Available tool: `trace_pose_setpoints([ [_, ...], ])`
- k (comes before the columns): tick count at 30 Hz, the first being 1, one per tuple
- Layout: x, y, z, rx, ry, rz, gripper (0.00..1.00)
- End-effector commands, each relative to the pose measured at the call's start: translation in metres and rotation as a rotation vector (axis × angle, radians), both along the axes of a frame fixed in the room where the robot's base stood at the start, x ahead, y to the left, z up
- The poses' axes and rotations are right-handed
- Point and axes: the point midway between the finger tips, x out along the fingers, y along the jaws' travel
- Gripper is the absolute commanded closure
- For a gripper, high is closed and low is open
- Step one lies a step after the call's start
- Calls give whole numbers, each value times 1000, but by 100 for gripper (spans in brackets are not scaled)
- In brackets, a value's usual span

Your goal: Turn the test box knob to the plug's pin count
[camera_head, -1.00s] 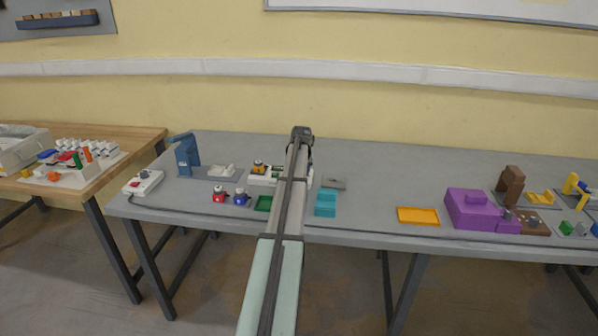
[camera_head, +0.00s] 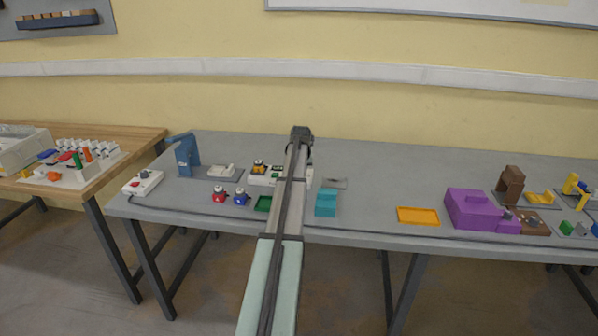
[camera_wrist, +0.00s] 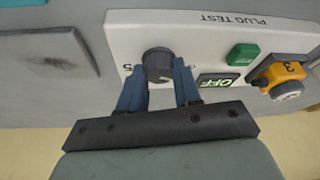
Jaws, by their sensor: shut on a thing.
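The white test box (camera_wrist: 190,28) carries the words PLUG TEST, upside down in the wrist view, and shows partly behind my arm in the head view (camera_head: 255,181). Its dark round knob (camera_wrist: 158,62) sits between the blue fingers of my gripper (camera_wrist: 159,70), which is shut on it. A digit 5 is visible left of the knob; other dial marks are hidden or too unclear to read. A yellow plug (camera_wrist: 283,77) marked 3 sits at the box's right in the wrist view. It also shows in the head view (camera_head: 259,166), where my gripper is hidden.
The table's middle right is mostly clear.

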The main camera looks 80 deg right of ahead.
Motion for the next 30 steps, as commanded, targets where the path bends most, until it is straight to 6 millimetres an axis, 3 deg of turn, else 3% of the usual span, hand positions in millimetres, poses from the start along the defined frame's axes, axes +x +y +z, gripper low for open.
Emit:
trace_pose_setpoints([
  [30, 4, -1, -1, 0, 1, -685, 98],
])
